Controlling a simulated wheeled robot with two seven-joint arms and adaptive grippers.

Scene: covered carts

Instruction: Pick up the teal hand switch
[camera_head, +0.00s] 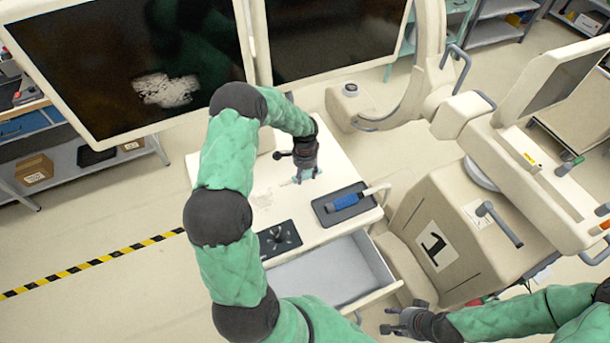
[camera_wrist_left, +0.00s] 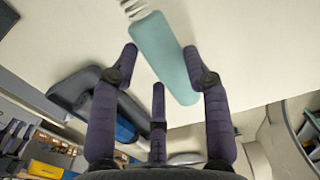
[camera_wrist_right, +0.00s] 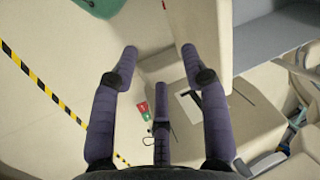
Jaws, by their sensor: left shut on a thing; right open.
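The teal hand switch (camera_wrist_left: 165,55) shows in the left wrist view as a smooth teal bar, lying slanted between my left fingers, with a pale coiled cord at its upper end. My left gripper (camera_wrist_left: 168,62) is shut on it. In the head view my left gripper (camera_head: 304,177) points down at the cart's white top, and only small teal bits of the switch show around the fingers. I cannot tell whether the switch still touches the top. My right gripper (camera_head: 393,322) is open and empty, low beside the cart; its fingers also show in the right wrist view (camera_wrist_right: 165,65).
A blue-handled probe (camera_head: 345,202) lies in a dark tray (camera_head: 325,217) on the cart top. A joystick panel (camera_head: 268,247) is nearer me, above an open drawer (camera_head: 330,278). Two large monitors (camera_head: 130,65) stand behind.

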